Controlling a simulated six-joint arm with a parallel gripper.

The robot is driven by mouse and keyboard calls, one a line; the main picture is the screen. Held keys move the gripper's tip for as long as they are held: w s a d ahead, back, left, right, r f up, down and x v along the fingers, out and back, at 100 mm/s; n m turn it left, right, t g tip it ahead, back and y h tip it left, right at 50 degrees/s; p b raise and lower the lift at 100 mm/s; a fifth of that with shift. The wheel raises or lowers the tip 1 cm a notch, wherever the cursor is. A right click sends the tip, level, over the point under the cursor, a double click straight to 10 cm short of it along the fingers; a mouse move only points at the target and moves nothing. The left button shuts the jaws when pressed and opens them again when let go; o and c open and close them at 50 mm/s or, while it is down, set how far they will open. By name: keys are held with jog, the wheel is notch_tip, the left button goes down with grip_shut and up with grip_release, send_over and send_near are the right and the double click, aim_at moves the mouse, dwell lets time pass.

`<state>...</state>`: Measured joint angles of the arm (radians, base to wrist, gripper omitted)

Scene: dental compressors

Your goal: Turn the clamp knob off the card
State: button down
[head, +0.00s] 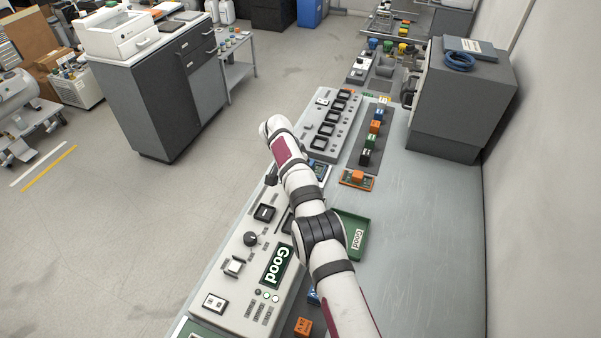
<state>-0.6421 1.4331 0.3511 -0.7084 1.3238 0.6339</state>
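A pale test console (221,286) lies along the left edge of the bench, with a lit green "Good" display (277,266). A round black knob (250,239) stands on its top; I cannot tell whether this is the clamp knob. No card clamped under a knob can be made out. My white arm crosses the console's right side and bends at its far end. A small dark part (271,176) sticks out left of the arm; whether it belongs to my gripper is unclear. My gripper's fingertips are hidden, so its opening does not show.
A green tray labelled "Good" (359,220) lies right of my arm. An orange-topped board (357,178) and a strip of coloured blocks (375,127) lie beyond it. A grey cabinet (463,95) stands at the back right. The bench's right side is clear.

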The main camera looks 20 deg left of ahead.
jog(key=shift+s+f, duration=0.1)
dwell(0.4)
jog(key=c, duration=0.6)
grip_release()
jog(key=shift+s+r, duration=0.1)
jog(key=shift+r, duration=0.5)
jog(key=v, duration=1.4)
jog(key=shift+s+r, duration=0.2)
jog(key=shift+r, duration=0.1)
jog(key=shift+a, duration=0.1)
